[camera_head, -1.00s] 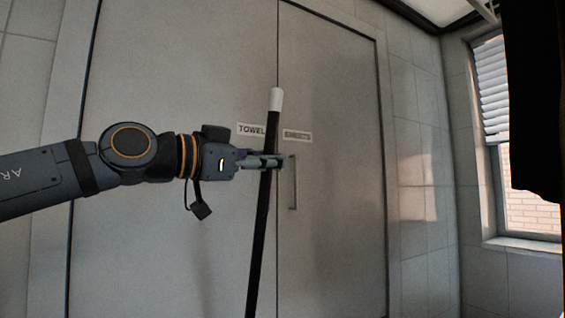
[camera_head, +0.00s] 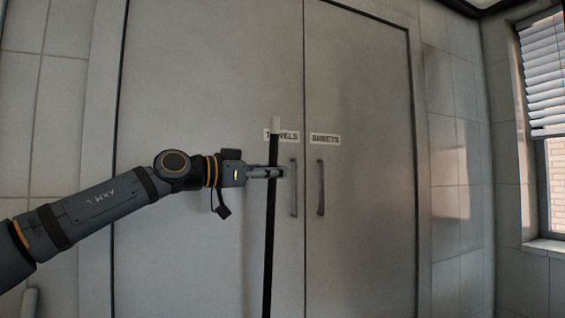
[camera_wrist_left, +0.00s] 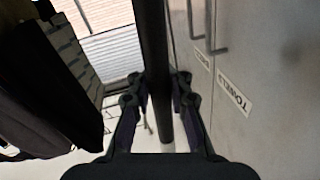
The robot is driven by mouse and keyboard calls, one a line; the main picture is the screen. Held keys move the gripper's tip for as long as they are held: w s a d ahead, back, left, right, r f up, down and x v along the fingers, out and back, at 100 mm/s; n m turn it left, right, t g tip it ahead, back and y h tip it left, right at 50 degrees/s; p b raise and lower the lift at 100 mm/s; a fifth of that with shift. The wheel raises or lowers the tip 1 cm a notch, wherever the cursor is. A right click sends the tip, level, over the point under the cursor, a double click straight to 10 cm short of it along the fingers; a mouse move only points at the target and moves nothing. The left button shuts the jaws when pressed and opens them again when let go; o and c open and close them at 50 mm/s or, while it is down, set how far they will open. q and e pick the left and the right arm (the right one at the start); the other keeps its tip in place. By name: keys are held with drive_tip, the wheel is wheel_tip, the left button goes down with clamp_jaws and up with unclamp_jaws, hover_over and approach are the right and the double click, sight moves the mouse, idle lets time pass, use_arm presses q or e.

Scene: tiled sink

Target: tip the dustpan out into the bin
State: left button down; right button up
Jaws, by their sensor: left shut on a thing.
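My left gripper (camera_head: 268,172) is shut on a long black pole with a pale tip (camera_head: 270,235), held nearly upright in front of the cupboard doors. In the left wrist view the pole (camera_wrist_left: 153,50) runs between the two fingers of the gripper (camera_wrist_left: 158,100). The pole's lower end is out of the head view, so I cannot see what is attached to it. No dustpan pan and no bin show in these frames. My right gripper is not in view.
A tall grey two-door cupboard (camera_head: 360,230) with labels "TOWELS" and "SHEETS" and two upright handles fills the middle. A window with blinds (camera_head: 545,90) is at the right. Dark cloth (camera_wrist_left: 45,85) hangs at the left of the wrist view.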

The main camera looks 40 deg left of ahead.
use_arm(q)
drive_tip(key=w+a+n+p, duration=0.1)
drive_tip(key=w+a+p, duration=0.2)
drive_tip(key=a+p, duration=0.1)
drive_tip(key=shift+a+r+p, duration=0.35)
drive_tip(key=shift+a, duration=0.3)
drive_tip(key=shift+s, duration=0.1)
idle(0.5)
